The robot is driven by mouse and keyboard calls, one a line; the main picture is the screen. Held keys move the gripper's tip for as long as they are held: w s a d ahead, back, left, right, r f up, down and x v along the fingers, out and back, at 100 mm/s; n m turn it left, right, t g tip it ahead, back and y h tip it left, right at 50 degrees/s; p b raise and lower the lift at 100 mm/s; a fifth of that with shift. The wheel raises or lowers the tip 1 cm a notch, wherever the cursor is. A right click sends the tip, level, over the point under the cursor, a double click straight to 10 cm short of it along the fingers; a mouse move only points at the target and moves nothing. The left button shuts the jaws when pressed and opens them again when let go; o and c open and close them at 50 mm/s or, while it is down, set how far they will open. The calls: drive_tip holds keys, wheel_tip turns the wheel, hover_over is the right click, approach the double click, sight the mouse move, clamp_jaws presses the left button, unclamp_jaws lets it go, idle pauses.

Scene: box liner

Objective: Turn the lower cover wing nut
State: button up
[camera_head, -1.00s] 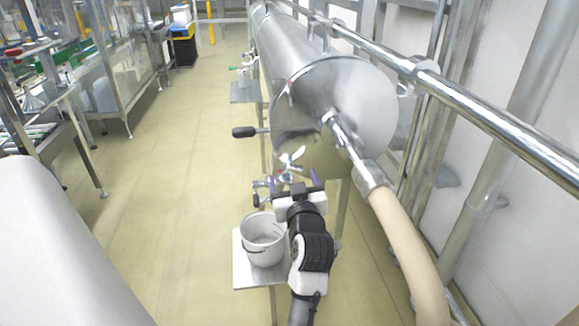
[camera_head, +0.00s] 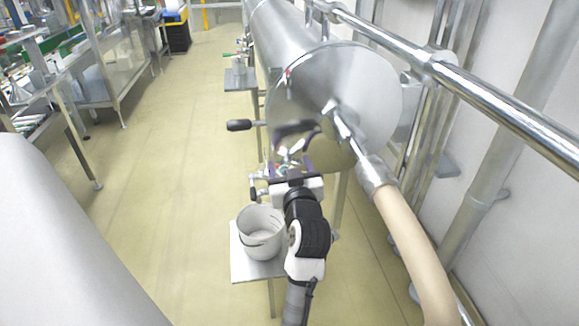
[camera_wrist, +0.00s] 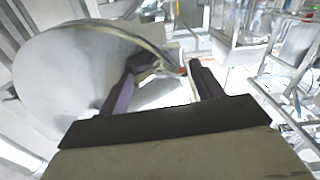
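The round steel cover (camera_head: 365,95) closes the near end of the long cylinder, and it fills the left of the wrist view (camera_wrist: 65,75). The lower cover wing nut (camera_head: 297,147) shows as small pale wings at the cover's lower edge. My gripper (camera_head: 292,163) is just below and in front of it. In the wrist view my gripper (camera_wrist: 165,82) has its two fingers apart, with a bright patch between them. I cannot tell whether that patch is the wing nut or whether either finger touches it.
A black-knobbed handle (camera_head: 239,125) sticks out left of the cover. A pale hose (camera_head: 408,240) hangs from the pipe at the cover's middle. A white bucket (camera_head: 260,222) stands on a small shelf below left. A steel rail (camera_head: 480,95) runs along the right.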

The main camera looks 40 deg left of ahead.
drive_tip(key=c, duration=0.6)
drive_tip(key=shift+m, duration=0.4)
drive_tip(key=m+b, duration=0.2)
drive_tip(key=m, duration=1)
drive_tip(key=shift+w+m, duration=0.1)
drive_tip(key=shift+m, duration=0.3)
drive_tip(key=m, duration=0.4)
drive_tip(key=shift+m, duration=0.7)
